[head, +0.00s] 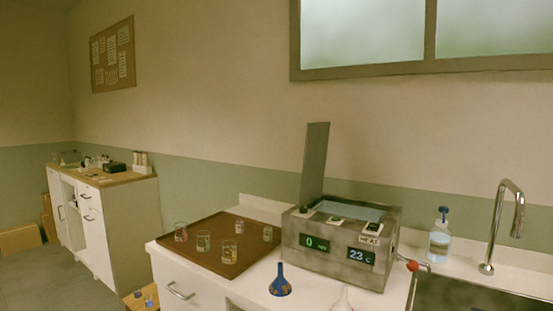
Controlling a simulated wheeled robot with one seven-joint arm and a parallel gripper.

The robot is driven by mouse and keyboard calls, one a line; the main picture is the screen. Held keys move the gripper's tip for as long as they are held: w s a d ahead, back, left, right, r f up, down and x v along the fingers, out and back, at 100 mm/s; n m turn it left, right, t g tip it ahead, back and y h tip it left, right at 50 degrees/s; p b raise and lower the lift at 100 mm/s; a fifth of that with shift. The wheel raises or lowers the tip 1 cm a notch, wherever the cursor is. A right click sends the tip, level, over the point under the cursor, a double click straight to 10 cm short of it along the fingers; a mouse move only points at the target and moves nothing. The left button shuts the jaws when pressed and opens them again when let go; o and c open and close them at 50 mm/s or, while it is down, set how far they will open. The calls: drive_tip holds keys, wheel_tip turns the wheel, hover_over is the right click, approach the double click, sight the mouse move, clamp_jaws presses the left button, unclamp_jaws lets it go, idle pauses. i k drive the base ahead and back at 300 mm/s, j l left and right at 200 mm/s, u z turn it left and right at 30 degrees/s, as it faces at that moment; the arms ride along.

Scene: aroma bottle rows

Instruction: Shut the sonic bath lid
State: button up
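The sonic bath (340,270) is a grey metal box on the white counter, with a green display and a blue display on its front. Its lid (313,165) is a grey panel standing nearly upright at the left end of the box, so the bath is open. Pale liquid or a basin (347,209) shows in the top opening. A red-knobbed lever (412,265) sticks out from the right side of the box. My gripper is not in view.
A brown tray (216,262) with several small glass beakers lies left of the bath. A blue funnel (280,284) stands in front of it. A blue-capped bottle (439,240), faucet (497,225) and sink (470,294) are on the right.

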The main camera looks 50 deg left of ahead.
sight(317, 138)
drive_tip(key=k+j+u, duration=0.1)
drive_tip(key=j, duration=0.6)
drive_tip(key=k+j+u, duration=0.1)
drive_tip(key=j, duration=0.6)
drive_tip(key=k+j+u, duration=0.15)
drive_tip(key=j, duration=0.55)
drive_tip(key=k+j+u, duration=0.1)
drive_tip(key=j, duration=0.6)
